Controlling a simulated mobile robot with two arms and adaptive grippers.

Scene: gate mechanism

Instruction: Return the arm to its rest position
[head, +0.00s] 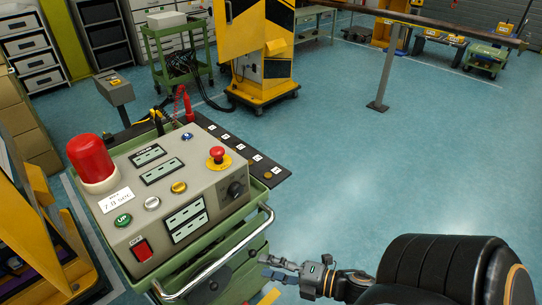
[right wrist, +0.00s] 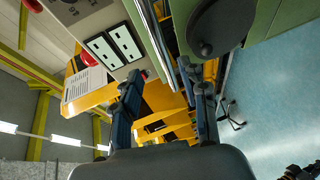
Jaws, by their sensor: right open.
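My right gripper (head: 272,268) is at the bottom middle of the head view, just right of the green cart's chrome handle rail (head: 222,259). Its fingers are spread and empty, pointing left toward the cart. In the right wrist view the two fingers of my right gripper (right wrist: 166,88) stand apart with nothing held between them. The grey control box (head: 128,183) on the cart is left of the gripper and apart from it. It carries a red beacon (head: 88,157), a green UP button (head: 122,220) and a red emergency stop (head: 217,155). My left gripper is not in view.
The green cart (head: 255,222) with its rail is the nearest obstacle. A yellow machine frame (head: 62,240) stands at the left edge. A yellow cabinet on wheels (head: 262,88) and a post (head: 384,80) stand farther back. The blue floor (head: 370,170) is clear on the right.

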